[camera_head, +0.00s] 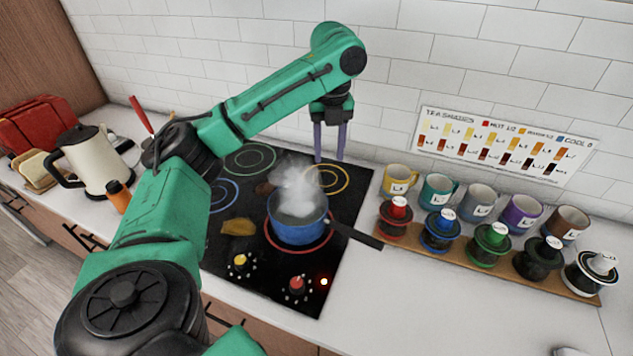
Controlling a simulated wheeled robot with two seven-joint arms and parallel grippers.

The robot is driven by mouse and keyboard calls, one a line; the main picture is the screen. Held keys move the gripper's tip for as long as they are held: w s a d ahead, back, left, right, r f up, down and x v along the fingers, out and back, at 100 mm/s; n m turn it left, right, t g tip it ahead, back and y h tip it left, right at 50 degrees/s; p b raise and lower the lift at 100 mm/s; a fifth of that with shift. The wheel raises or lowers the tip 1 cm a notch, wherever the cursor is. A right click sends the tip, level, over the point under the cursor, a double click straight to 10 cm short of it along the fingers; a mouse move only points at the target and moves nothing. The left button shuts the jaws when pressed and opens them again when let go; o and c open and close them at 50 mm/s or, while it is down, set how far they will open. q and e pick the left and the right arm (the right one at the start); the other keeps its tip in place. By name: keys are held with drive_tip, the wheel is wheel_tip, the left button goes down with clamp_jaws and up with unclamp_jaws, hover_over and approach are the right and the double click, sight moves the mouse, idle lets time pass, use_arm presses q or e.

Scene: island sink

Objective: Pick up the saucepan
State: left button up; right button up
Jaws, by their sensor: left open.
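The blue saucepan (298,228) stands on the front right ring of the black stove, with white steam rising from it. Its dark handle (355,236) points right and toward the front, past the stove's edge. My left gripper (329,158) is open and empty, pointing down above the back right of the stove, behind the saucepan and apart from it. My right gripper is not in view.
The black stove (235,208) has a yellow knob and a red knob at its front. A white kettle (92,160) and a red toaster (38,125) stand at the left.

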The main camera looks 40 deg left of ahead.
use_arm(q)
drive_tip(key=b, duration=0.4)
approach(327, 205)
wheel_tip(327, 205, down, 12)
drive_tip(key=shift+r+p, duration=0.2)
drive_tip(key=shift+p, duration=0.65)
drive_tip(key=shift+f, duration=0.2)
drive_tip(key=c, duration=0.7)
clamp_jaws()
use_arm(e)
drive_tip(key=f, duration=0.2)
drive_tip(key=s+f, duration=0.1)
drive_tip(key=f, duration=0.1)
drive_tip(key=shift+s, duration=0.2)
use_arm(q)
drive_tip(key=shift+r, duration=0.1)
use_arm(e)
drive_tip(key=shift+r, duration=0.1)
